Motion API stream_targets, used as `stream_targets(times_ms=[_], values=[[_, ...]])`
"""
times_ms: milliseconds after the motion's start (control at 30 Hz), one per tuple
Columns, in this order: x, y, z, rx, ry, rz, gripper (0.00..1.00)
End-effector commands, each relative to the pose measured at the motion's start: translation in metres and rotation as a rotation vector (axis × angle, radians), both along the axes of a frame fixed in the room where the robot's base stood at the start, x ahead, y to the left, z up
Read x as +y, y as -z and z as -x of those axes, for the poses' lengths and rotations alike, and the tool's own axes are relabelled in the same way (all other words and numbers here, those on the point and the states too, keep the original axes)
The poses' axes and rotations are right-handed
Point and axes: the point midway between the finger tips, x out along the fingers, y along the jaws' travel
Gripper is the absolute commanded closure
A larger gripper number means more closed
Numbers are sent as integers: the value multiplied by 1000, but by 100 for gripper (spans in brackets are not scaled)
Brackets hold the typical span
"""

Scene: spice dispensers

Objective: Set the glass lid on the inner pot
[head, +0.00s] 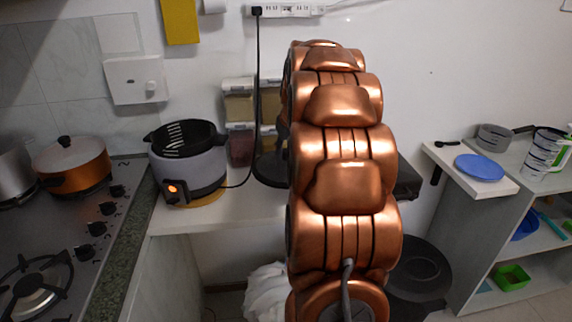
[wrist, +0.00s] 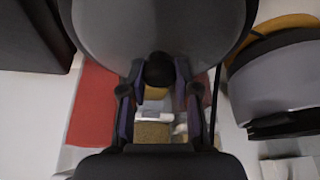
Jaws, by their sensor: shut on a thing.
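The grey cooker (head: 190,172) stands on the white counter with its orange light lit. The black inner pot (head: 183,147) sits in it, uncovered, with a slotted pattern on its inner wall. In the wrist view my gripper (wrist: 158,85) is shut on the black knob of the glass lid (wrist: 155,35), a large grey disc at the top. The cooker also shows at the right of that view (wrist: 282,80), apart from the lid. In the head view my copper arm hides the gripper and most or all of the lid.
Clear spice dispensers (head: 239,108) hang on the wall right of the cooker. A black cord runs down to the cooker from the power strip (head: 285,10). An orange pot (head: 72,165) stands on the stove at left. A shelf with a blue plate (head: 479,167) is at right.

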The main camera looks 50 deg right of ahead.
Motion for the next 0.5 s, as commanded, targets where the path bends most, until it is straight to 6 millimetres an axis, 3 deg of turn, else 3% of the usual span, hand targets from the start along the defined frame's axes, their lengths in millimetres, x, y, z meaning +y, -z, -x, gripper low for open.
stream_targets(times_ms=[500], values=[[0,-24,0,-2,0,1,100]])
